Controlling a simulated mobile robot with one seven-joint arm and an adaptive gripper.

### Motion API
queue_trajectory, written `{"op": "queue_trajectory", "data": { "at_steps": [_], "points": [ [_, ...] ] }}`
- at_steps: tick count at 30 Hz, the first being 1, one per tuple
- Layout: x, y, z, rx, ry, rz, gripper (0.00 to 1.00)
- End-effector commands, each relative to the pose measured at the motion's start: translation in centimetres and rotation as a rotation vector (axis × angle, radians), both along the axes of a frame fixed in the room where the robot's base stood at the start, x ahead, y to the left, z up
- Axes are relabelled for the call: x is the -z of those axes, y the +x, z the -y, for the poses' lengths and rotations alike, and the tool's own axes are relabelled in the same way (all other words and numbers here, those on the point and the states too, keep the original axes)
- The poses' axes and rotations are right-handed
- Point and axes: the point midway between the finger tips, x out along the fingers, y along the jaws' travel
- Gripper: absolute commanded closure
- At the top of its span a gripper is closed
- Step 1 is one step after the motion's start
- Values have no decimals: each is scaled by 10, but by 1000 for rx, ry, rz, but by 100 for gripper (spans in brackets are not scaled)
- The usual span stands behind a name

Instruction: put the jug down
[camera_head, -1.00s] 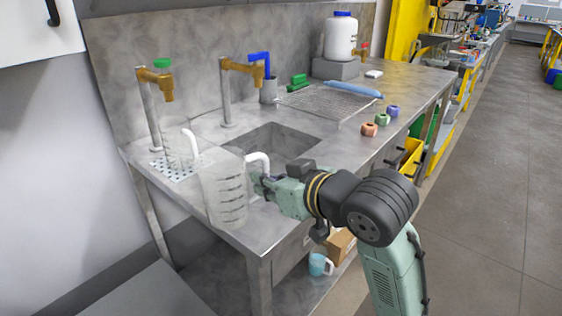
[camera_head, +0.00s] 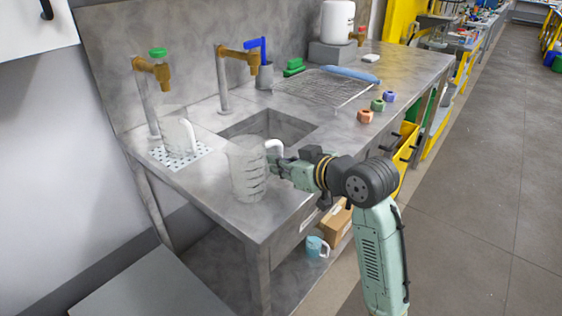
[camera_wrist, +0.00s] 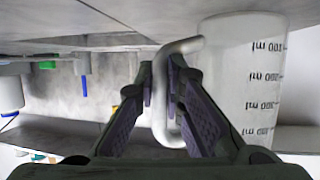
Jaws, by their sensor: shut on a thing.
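A clear jug (camera_head: 247,175) with dark markings and a white handle (camera_head: 274,147) is upright at the sink worktop's near end, in front of the sink. My gripper (camera_head: 277,159) is at its right, shut on the handle. In the wrist view, which is upside down, the fingers (camera_wrist: 161,75) pinch the white handle, and the jug (camera_wrist: 243,80) is at the right. Its base is close to the grey worktop (camera_wrist: 120,15); I cannot tell whether they touch.
The sink (camera_head: 268,124) is just behind the jug. A second jug with a white handle (camera_head: 180,136) stands on the perforated drain plate (camera_head: 170,158) under the green-topped tap (camera_head: 155,66). A wire rack (camera_head: 325,88) and small coloured blocks (camera_head: 365,116) are farther back.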

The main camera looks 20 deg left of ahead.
Motion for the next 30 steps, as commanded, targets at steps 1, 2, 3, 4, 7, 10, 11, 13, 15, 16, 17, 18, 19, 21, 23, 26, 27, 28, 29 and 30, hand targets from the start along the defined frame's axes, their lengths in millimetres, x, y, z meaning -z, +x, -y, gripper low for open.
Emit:
{"op": "queue_trajectory", "data": {
  "at_steps": [1,2,3,4,7,10,11,13,15,16,17,18,19,21,23,26,27,28,29,30],
  "points": [
    [0,0,0,0,0,0,100],
    [0,0,0,0,0,0,100],
    [1,0,0,0,0,0,100],
    [2,0,0,0,0,0,100],
    [5,0,0,0,1,1,100],
    [4,0,0,0,0,0,84],
    [4,0,0,0,0,0,82],
    [4,0,0,0,0,0,78],
    [4,0,0,0,0,0,73],
    [4,0,0,0,0,0,71],
    [4,0,0,0,0,0,70],
    [4,0,0,0,0,0,70],
    [4,0,0,0,0,0,70],
    [4,0,0,0,0,0,70],
    [4,0,0,0,0,0,70],
    [1,0,0,0,0,0,70],
    [-2,0,0,0,0,1,70],
    [-3,0,1,1,-1,1,70],
    [-2,-2,5,1,0,2,70],
    [-3,-4,10,3,0,3,70]
  ]
}}
